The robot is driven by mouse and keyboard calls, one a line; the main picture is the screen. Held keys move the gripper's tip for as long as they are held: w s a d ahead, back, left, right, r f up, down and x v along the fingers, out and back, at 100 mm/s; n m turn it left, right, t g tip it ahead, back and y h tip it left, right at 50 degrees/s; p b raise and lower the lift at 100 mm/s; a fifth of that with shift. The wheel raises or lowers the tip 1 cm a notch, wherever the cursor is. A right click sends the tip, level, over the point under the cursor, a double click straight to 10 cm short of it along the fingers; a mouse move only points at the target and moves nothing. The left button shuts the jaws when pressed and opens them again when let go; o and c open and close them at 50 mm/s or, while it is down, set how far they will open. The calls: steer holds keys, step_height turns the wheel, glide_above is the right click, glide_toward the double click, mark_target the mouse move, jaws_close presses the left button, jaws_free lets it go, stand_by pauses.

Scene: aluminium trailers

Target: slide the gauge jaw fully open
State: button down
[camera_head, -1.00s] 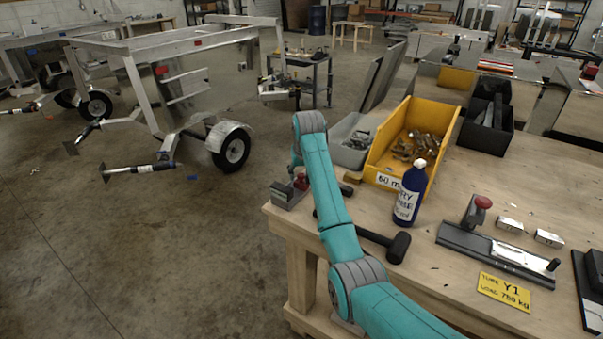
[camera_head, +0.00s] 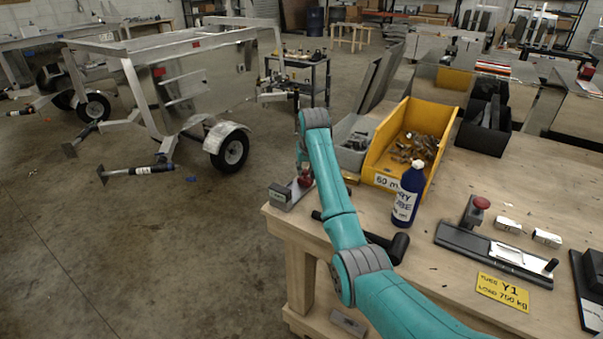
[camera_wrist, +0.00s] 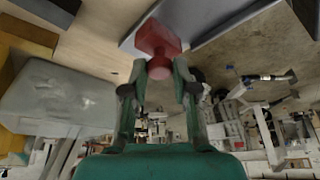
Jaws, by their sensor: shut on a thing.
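The gauge (camera_head: 281,196) sits at the left corner of the workbench, a grey device with a small display at its left end. Its red jaw knob (camera_head: 306,181) stands to the right of the display, over a short grey rail. In the wrist view the red knob (camera_wrist: 158,36) is between my fingertips, in front of the pale gauge body (camera_wrist: 215,18). My gripper (camera_wrist: 158,76) is shut on the red knob. In the head view my arm comes over the bench from the right, and its end partly hides the gripper (camera_head: 304,172).
A black mallet (camera_head: 398,248) lies under my arm. A blue-and-white bottle (camera_head: 408,196), a yellow bin (camera_head: 383,160) of metal parts and a grey bin (camera_head: 350,158) stand to the right. A black fixture with a red knob (camera_head: 481,203) is farther right.

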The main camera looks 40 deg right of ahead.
steer(key=shift+d+r, duration=0.1)
steer(key=shift+d, duration=0.05)
steer(key=c, duration=0.9)
jaws_free()
steer(key=shift+d, duration=0.1)
steer(key=v, duration=1.2)
